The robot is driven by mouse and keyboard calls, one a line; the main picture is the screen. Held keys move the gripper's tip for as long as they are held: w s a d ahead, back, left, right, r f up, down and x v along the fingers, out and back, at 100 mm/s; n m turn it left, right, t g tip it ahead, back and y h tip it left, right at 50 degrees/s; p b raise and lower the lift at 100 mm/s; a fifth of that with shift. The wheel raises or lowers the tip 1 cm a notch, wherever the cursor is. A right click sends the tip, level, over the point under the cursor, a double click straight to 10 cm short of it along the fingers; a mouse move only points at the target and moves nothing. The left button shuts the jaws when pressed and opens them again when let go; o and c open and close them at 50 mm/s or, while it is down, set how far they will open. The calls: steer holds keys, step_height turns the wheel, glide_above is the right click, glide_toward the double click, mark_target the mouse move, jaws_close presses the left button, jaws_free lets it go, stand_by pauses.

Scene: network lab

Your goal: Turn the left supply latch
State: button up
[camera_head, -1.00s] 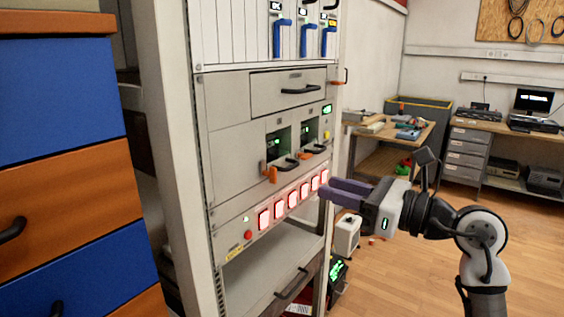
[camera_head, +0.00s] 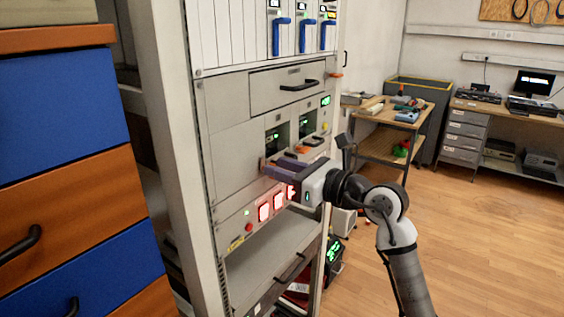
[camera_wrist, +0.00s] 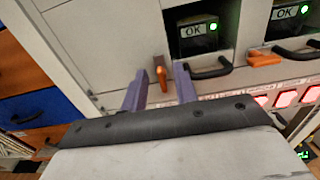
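The left supply latch (camera_wrist: 161,76) is a small orange lever on the grey rack panel, standing near upright in the wrist view. It lies between the two purple fingers of my gripper (camera_wrist: 160,70), with a gap visible on each side. In the head view my gripper (camera_head: 272,165) is at the front of the supply unit, and its fingers hide most of this latch. The fingers are open, and I see no grip on the latch. The right supply latch (camera_wrist: 264,60) is also orange and lies sideways.
Two supply bays with black handles (camera_wrist: 211,69) show green lights and OK labels. Red lit switches (camera_head: 264,212) sit in a row below. A drawer (camera_head: 290,88) is above, and blue-handled modules (camera_head: 281,36) are higher. Blue and orange drawers (camera_head: 62,110) stand at left.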

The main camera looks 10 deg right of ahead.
steer(key=shift+w+a, duration=0.15)
jaws_close()
